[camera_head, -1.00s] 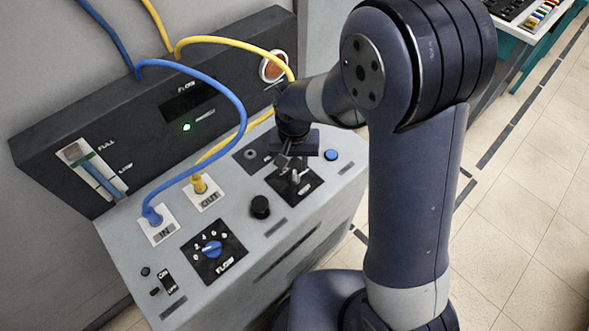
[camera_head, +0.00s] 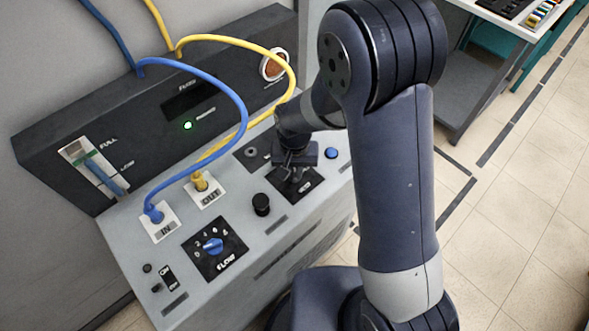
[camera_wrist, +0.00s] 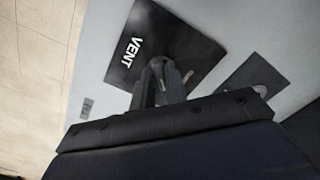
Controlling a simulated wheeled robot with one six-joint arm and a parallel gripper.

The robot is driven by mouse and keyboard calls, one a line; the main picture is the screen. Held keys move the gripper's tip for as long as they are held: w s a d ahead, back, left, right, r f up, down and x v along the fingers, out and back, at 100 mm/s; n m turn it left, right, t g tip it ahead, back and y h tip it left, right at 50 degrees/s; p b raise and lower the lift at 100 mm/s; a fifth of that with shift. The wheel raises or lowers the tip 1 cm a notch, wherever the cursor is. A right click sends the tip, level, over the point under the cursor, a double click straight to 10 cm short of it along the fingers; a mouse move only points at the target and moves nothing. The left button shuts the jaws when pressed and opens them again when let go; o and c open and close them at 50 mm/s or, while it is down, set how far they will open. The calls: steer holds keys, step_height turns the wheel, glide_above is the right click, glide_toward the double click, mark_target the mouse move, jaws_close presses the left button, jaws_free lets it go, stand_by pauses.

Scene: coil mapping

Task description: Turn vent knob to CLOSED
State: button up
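The black vent plate (camera_head: 302,188) lies on the sloped grey panel top, right of the round black knob. In the wrist view the plate (camera_wrist: 137,48) shows the white word VENT. My gripper (camera_head: 293,176) is low over this plate, and its palm hides most of the vent knob in the head view. In the wrist view my gripper's fingers (camera_wrist: 160,82) point down at the plate, close together around the knob's place. The knob itself is mostly hidden, so I cannot read its setting or tell whether the fingers touch it.
A blue button (camera_head: 331,153) is close to the right of my gripper. The black knob (camera_head: 261,204) and blue flow dial (camera_head: 213,246) lie to the left. A yellow hose (camera_head: 292,75) and a blue hose (camera_head: 243,105) arch over the panel. A green light (camera_head: 187,125) is lit.

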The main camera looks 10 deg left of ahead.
jaws_close()
steer(key=n+b, duration=0.2)
steer(key=n, duration=0.1)
steer(key=shift+f+n, duration=0.1)
steer(key=shift+n, duration=0.3)
steer(key=shift+w+d+n+b, duration=0.1)
steer(key=shift+n+b, duration=0.9)
steer(key=shift+n, duration=1.2)
steer(key=shift+o, duration=2.4)
jaws_free()
